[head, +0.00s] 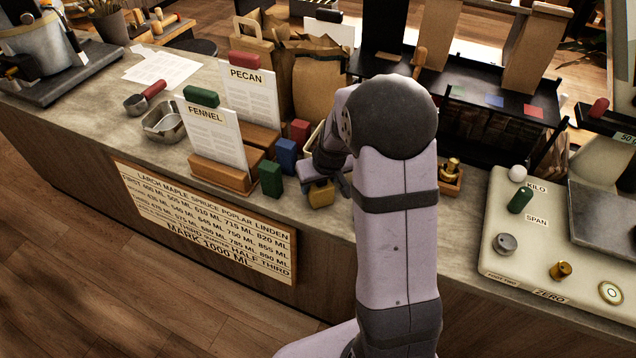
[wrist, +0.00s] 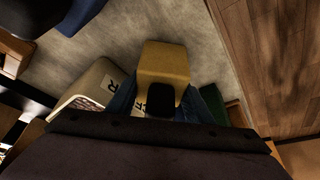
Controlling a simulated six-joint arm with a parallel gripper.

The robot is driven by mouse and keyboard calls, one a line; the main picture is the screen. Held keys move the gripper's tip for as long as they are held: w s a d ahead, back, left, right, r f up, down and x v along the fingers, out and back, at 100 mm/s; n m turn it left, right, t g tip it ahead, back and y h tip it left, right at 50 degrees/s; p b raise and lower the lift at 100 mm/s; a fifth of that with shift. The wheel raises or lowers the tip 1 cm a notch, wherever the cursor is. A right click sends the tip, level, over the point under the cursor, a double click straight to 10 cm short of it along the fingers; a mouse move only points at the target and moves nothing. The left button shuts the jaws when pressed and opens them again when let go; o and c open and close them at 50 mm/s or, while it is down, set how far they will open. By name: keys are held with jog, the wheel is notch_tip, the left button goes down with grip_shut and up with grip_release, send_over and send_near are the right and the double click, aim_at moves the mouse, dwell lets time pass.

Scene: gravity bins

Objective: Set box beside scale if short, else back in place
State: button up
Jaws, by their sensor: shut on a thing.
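A small yellow box (head: 321,196) is at my gripper (head: 324,182), near the counter's front edge, and my gripper is shut on it. In the wrist view the yellow box (wrist: 164,60) shows past a dark fingertip (wrist: 160,98); the other fingertip is hard to make out. I cannot tell whether the box touches the counter. The scale (head: 500,268) is at the right, with a grey pan (head: 603,215) and KILO, SPAN and ZERO labels. My arm hides part of the counter between box and scale. The scale's display is cut off at the right edge.
Green (head: 270,179), blue (head: 286,154) and red (head: 300,131) boxes stand close left of my gripper. Card stands marked FENNEL (head: 215,133) and PECAN (head: 250,92) are further left. A brass weight (head: 452,168) sits left of the scale. A lettered board (head: 205,218) hangs on the counter front.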

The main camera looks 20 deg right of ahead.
aim_at(320, 185)
jog(key=shift+f, duration=0.2)
jog(key=o, duration=1.7)
jog(key=shift+r, duration=0.1)
jog(key=shift+b+v, duration=0.85)
jog(key=shift+v, duration=2.75)
